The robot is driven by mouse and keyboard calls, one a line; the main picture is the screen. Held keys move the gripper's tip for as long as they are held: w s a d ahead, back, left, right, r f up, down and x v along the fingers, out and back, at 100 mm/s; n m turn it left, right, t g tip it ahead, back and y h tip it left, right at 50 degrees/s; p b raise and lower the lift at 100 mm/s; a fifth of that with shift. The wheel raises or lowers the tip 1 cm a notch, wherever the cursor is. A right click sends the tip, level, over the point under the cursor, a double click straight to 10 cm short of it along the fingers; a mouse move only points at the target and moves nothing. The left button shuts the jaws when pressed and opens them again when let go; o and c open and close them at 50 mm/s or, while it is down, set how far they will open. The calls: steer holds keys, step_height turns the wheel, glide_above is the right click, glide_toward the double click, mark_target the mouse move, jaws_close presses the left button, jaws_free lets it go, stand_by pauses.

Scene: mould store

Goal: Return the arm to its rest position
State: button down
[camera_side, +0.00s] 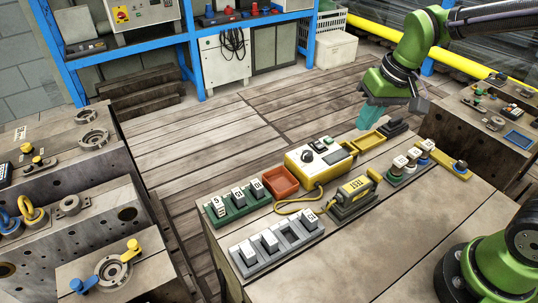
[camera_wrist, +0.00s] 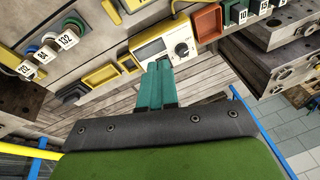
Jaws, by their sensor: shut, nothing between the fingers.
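My gripper (camera_side: 370,117) hangs from the green arm above the far side of the work table (camera_side: 390,265), pointing down. Its teal fingers (camera_wrist: 160,70) are closed together and empty in the wrist view. In the side view the fingers are above and behind the yellow tester (camera_side: 318,158) and the small yellow tray (camera_side: 368,141), apart from both. The tester also shows beyond the fingertips in the wrist view (camera_wrist: 178,45).
An orange tray (camera_side: 281,181), a green rack (camera_side: 240,203) and a grey rack (camera_side: 277,247) with numbered blocks stand on the table. A yellow TEST unit (camera_side: 354,190) and numbered knobs (camera_side: 412,155) stand to the right. Floorboards (camera_side: 195,145) behind are clear.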

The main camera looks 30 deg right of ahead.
steer(key=s+r+m+t, duration=0.1)
steer(key=s+r+t, duration=0.3)
steer(key=s, duration=0.6)
steer(key=shift+s+d+r+y, duration=0.3)
steer(key=shift+r, duration=0.15)
